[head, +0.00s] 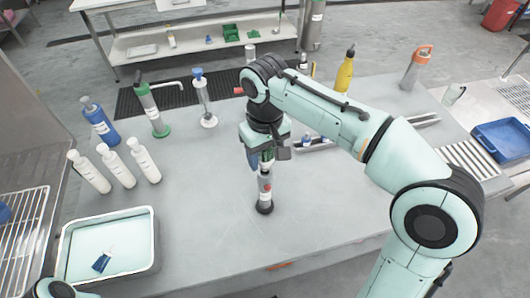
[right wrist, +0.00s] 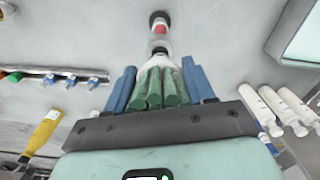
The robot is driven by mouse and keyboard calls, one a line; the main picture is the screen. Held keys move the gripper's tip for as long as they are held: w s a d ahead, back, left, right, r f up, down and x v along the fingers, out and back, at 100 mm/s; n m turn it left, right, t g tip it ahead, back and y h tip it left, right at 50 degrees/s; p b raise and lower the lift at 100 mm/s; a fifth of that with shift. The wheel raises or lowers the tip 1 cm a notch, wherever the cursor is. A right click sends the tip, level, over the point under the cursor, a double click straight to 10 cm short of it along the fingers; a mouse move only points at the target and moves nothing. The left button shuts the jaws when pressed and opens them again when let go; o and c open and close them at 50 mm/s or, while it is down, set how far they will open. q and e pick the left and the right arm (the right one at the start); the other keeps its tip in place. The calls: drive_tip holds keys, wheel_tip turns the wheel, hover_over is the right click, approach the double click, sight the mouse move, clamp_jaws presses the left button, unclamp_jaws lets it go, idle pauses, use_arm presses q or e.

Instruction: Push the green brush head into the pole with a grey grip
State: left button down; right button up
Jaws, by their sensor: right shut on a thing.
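My right gripper (head: 267,158) points down over the middle of the table, its blue fingers shut around a green ribbed piece (right wrist: 160,88). This looks like the green brush head. Directly below and in line with it is an upright grey-white cylinder (head: 265,181) with a red label and a black base; it also shows in the right wrist view (right wrist: 160,28). A white collar shows between them; I cannot tell whether they are joined. My left gripper is out of view.
White bottles (head: 145,160) and a blue bottle (head: 98,122) stand at left, behind a pale tray (head: 62,258). A blue-topped tool (head: 202,93) stands at the back. A yellow bottle (head: 345,72) and an orange-topped bottle (head: 413,70) stand behind my right arm. The front middle is clear.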

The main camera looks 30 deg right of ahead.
sight(265, 163)
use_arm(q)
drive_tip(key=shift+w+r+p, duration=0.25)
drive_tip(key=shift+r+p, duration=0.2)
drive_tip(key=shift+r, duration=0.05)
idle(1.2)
